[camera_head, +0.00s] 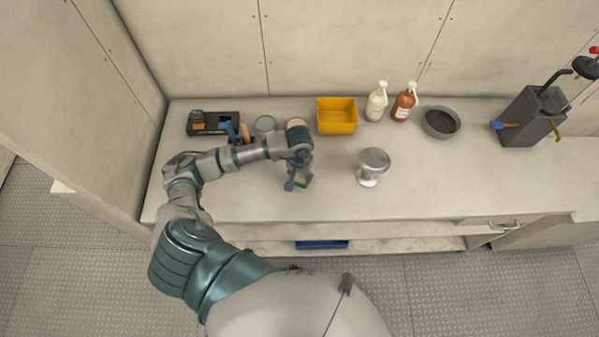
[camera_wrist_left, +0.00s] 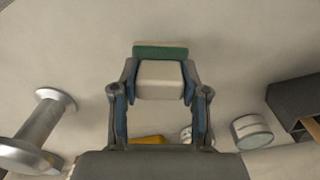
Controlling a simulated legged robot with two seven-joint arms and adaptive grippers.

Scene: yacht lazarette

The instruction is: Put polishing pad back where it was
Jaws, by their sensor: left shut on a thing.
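My left gripper (camera_head: 298,184) is shut on a small block with a white body and a green layer, which I take to be the polishing pad (camera_wrist_left: 160,78). In the left wrist view the pad sits between the two fingers (camera_wrist_left: 160,88), its green layer at the far end. In the head view the gripper is over the front part of the worktop, left of the silver pedestal, and mostly hides the pad. I cannot tell whether the pad touches the worktop. My right gripper is not in view.
A silver pedestal (camera_head: 373,167) stands right of the gripper. Behind are a dark tray (camera_head: 232,117), a round tin (camera_head: 265,124), a yellow bin (camera_head: 337,127), two pump bottles (camera_head: 376,104) and a grey bowl (camera_head: 428,131). A grey canister (camera_head: 529,117) stands far right. The front worktop is mostly clear.

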